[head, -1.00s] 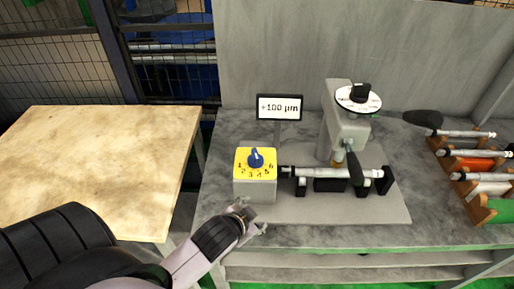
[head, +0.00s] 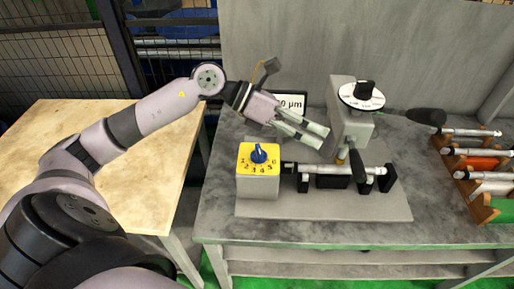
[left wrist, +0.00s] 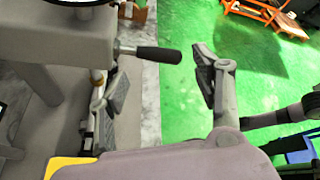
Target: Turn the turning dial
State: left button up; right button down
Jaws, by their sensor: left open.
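A blue turning dial (head: 258,153) sits on a yellow plate numbered 1 to 6, on top of a grey box (head: 257,186). A white scale disc with a black knob (head: 362,92) tops the grinder head to the right. My left gripper (head: 318,136) is open and empty, above and to the right of the blue dial, pointing toward the grinder head. In the left wrist view its fingers (left wrist: 162,68) stand apart, with the black-handled lever (left wrist: 158,54) showing between them. A corner of the yellow plate (left wrist: 68,166) shows low there. My right gripper is not in view.
The small display (head: 293,103) is partly hidden by my left gripper. A grey shaft (head: 345,170) lies in holders beside the dial box. A wooden rack (head: 478,190) with several cylinders stands at the right. The wooden table (head: 60,125) at left is bare.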

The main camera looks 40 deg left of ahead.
pick_arm(q)
jog(key=a+f+m+g+y, duration=0.1)
jog(key=a+f+y, duration=0.1)
jog(key=a+y, duration=0.65)
jog(key=g, duration=0.1)
send_near(257, 149)
jog(key=shift+y, duration=0.45)
jog(key=p+x, duration=0.1)
jog(key=x, duration=0.1)
jog(key=p+x, duration=0.2)
jog(key=x, duration=0.1)
jog(key=p+x, duration=0.1)
jog(key=x, duration=0.2)
jog(key=shift+w+d, duration=0.1)
jog(key=shift+d, duration=0.35)
jog(key=shift+p+x, duration=0.35)
jog(key=shift+x, duration=0.5)
jog(key=shift+a, duration=0.1)
jog(key=shift+c, duration=0.2)
jog(key=c, duration=1.1)
